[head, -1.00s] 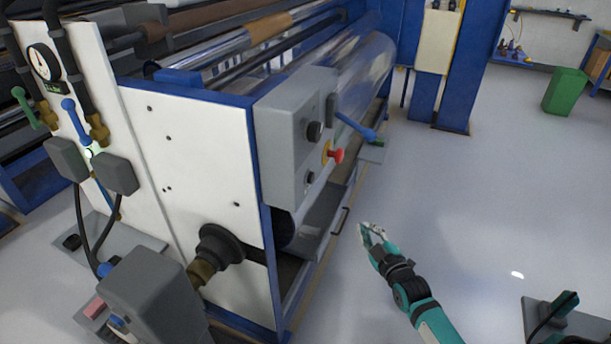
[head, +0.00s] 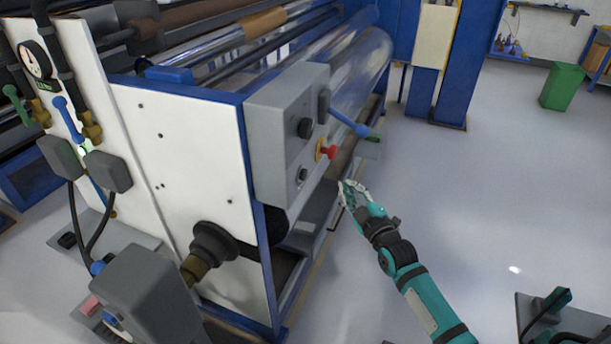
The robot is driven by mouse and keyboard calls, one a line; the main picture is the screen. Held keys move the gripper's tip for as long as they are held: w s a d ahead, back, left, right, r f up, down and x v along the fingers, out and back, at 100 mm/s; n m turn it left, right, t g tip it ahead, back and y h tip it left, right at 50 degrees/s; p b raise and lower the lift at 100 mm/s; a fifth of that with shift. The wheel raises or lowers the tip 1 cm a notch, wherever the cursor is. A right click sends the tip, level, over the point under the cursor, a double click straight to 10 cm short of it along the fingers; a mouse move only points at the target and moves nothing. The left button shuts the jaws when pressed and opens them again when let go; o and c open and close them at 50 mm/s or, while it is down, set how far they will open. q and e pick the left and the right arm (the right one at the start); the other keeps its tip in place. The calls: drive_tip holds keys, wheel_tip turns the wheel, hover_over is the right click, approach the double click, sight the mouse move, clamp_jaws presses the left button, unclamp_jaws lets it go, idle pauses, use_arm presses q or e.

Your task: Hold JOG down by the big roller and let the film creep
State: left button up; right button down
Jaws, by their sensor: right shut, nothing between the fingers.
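A grey control box (head: 285,135) is on the machine's near end. On its right face are a black knob (head: 305,127), a red mushroom button (head: 327,152) on yellow, and a small dark control (head: 301,177) below. I cannot read any label, so I cannot tell which is JOG. My right gripper (head: 350,193) is shut and empty, below and right of the red button, apart from the box. My left gripper is not in view.
A blue lever (head: 350,124) sticks out right of the box. A grey box on a stand (head: 145,290) is at the lower left. A green bin (head: 562,87) stands far right.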

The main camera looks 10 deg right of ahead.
sight(304, 175)
drive_tip(key=w+a+b, duration=0.1)
drive_tip(key=w+a, duration=0.3)
drive_tip(key=a, duration=0.2)
drive_tip(key=shift+w+a, duration=0.15)
drive_tip(key=shift+a, duration=0.1)
idle(1.3)
drive_tip(key=shift+w+a, duration=0.25)
drive_tip(key=shift+a, duration=0.1)
drive_tip(key=shift+w+a, duration=0.25)
drive_tip(key=shift+a, duration=0.2)
idle(2.5)
drive_tip(key=shift+d, duration=0.1)
idle(0.9)
drive_tip(key=shift+s+d, duration=0.5)
drive_tip(key=shift+d, duration=0.2)
